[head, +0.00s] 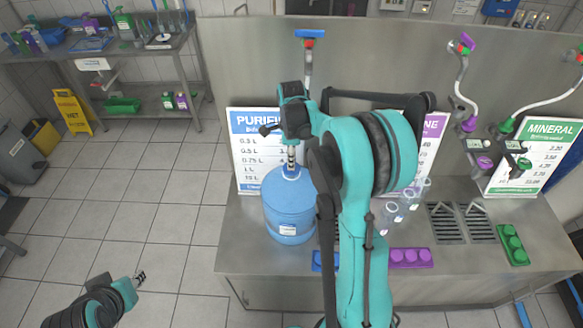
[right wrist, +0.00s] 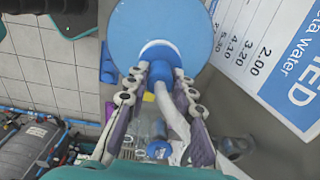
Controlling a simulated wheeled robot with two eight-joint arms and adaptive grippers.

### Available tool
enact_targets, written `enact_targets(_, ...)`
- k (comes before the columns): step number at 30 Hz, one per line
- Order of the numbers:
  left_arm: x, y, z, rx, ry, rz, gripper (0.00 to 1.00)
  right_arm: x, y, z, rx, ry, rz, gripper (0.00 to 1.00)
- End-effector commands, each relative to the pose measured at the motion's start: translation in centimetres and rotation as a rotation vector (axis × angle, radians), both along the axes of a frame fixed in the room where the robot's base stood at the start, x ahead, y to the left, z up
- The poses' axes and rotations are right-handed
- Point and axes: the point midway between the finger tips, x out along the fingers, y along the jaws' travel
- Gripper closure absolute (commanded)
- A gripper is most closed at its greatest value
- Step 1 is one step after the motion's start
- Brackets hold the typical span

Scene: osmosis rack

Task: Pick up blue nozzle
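The blue nozzle (right wrist: 160,73) shows in the right wrist view at the neck of the big blue bottle (right wrist: 165,20), with a pale hose (right wrist: 172,115) running from it. My right gripper (right wrist: 160,78) has one fingertip on each side of the nozzle, very close to it. I cannot tell whether the fingers press on it. In the head view my right gripper (head: 291,158) points down at the top of the bottle (head: 290,212), and my arm hides the nozzle. My left gripper (head: 140,277) is low at the left, over the floor, small and hard to read.
The bottle stands on a steel counter (head: 240,235) beside a blue price board (head: 248,125). Clear cups (head: 400,205), a purple tray (head: 411,258) and a green tray (head: 512,245) are to the right. Other hoses hang from the back panel. The tiled floor (head: 150,190) at left is mostly clear.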

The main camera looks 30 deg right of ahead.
Motion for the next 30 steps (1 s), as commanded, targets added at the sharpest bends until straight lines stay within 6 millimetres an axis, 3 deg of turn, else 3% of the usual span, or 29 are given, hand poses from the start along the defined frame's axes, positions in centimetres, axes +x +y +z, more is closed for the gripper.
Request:
enact_targets(12,0.0,0.0,-0.1,0.000,0.000,0.000,0.68,0.0,0.0,0.5,0.000,0.000,0.000,1.00)
enact_targets(20,0.0,0.0,-0.5,0.000,0.000,0.000,0.68,-0.1,0.0,4.2,0.000,0.000,0.000,1.00)
enact_targets(30,0.0,0.0,-1.2,0.000,0.000,0.000,0.68,-6.8,-3.7,8.5,0.000,0.000,-0.004,1.00)
